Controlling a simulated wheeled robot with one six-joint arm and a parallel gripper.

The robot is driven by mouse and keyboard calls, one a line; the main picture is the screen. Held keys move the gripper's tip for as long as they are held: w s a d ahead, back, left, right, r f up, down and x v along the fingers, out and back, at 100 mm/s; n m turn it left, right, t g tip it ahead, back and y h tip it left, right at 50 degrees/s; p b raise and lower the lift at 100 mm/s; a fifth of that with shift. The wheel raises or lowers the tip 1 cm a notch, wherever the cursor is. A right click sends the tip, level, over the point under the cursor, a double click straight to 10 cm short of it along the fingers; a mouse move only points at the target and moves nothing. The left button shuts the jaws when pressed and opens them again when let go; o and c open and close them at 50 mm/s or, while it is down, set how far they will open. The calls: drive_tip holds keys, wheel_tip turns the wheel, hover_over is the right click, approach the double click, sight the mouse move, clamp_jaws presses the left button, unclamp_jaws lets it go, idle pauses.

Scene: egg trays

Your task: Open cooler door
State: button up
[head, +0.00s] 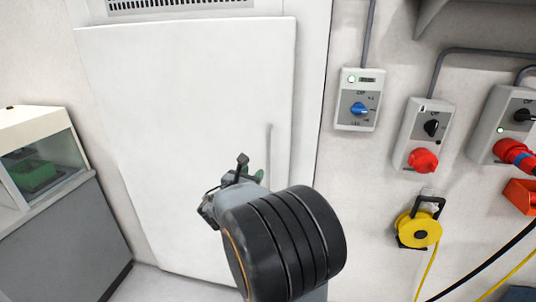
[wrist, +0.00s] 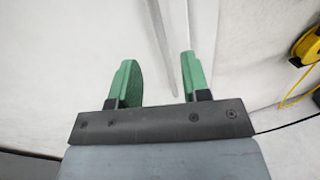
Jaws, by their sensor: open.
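The cooler door (head: 190,110) is a tall white panel, shut in its frame in the head view. Its handle (head: 268,145) is a thin vertical grey bar near the door's right edge. My gripper (head: 259,175) is in front of the door at the handle's lower part, which my arm partly hides. In the wrist view the two green fingers of my gripper (wrist: 160,78) are spread apart with nothing clamped. The handle (wrist: 163,45) runs down into the gap between them, nearer the right finger. I cannot tell whether it touches a finger.
A control box with a blue knob (head: 358,108) is on the wall right of the door. Switch boxes (head: 424,130) and a yellow cable reel (head: 420,232) are further right. A grey cabinet with a glass-fronted case (head: 45,165) stands at the left.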

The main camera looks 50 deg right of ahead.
sight(267, 153)
drive_tip(key=shift+n+t, duration=0.3)
drive_tip(key=shift+n, duration=0.1)
drive_tip(key=p+x, duration=0.1)
drive_tip(key=x, duration=0.6)
drive_tip(key=p+x, duration=0.1)
drive_tip(key=x, duration=0.6)
drive_tip(key=shift+w+r, duration=0.15)
drive_tip(key=shift+r, duration=0.1)
drive_tip(key=shift+c, duration=0.3)
clamp_jaws()
